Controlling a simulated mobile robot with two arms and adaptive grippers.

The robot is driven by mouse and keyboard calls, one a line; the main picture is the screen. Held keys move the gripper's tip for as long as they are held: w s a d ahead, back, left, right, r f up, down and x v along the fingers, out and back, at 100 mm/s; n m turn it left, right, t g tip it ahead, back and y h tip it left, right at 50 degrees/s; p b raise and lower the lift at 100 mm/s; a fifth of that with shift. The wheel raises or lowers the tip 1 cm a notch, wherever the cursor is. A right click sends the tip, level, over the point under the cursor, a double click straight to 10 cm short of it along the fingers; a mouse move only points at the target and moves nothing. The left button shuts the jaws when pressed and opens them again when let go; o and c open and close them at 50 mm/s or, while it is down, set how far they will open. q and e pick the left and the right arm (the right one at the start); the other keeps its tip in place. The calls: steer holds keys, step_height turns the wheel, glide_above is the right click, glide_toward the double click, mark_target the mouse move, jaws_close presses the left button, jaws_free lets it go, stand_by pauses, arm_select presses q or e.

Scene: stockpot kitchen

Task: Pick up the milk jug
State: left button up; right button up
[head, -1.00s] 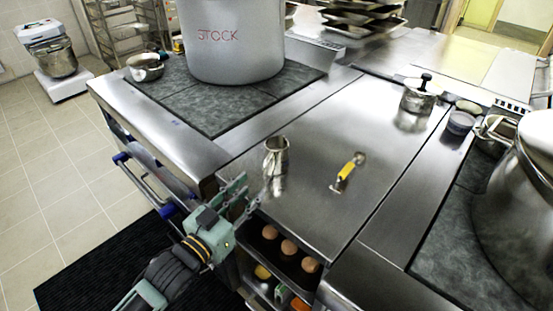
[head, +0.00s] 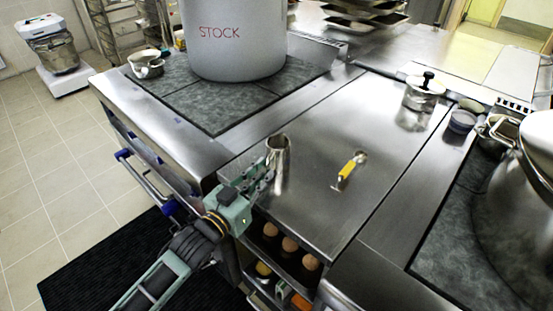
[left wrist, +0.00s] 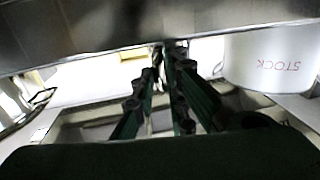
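The milk jug (head: 278,158) is a small shiny steel pitcher. It stands upright on the steel counter, near its front left edge, in the head view. My left gripper (head: 264,176) is at the jug's lower left side, its fingers pointing toward it. In the left wrist view the two green fingers (left wrist: 168,62) run forward with a gap between them, so the gripper looks open. The fingertips overlap the jug's edge in the head view; I cannot tell whether they touch it. My right gripper is not in view.
A yellow-handled tool (head: 348,170) lies right of the jug. A large stockpot (head: 232,45) stands behind on the dark stove top, with a small pot (head: 146,65) beside it. A lidded pot (head: 423,92) stands at the back right. Eggs (head: 289,244) sit on a shelf below the counter edge.

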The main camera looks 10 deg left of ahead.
arm_select(q)
jaws_close()
steer(key=shift+r, duration=0.15)
steer(key=shift+r, duration=0.45)
steer(key=r, duration=0.2)
steer(key=d+r, duration=0.1)
steer(key=r, duration=0.1)
steer(key=shift+d, duration=0.1)
steer(key=d+r, duration=0.6)
steer(key=d, duration=0.4)
steer(key=shift+d+b, duration=0.25)
steer(key=shift+b, duration=0.15)
steer(key=shift+w, duration=0.1)
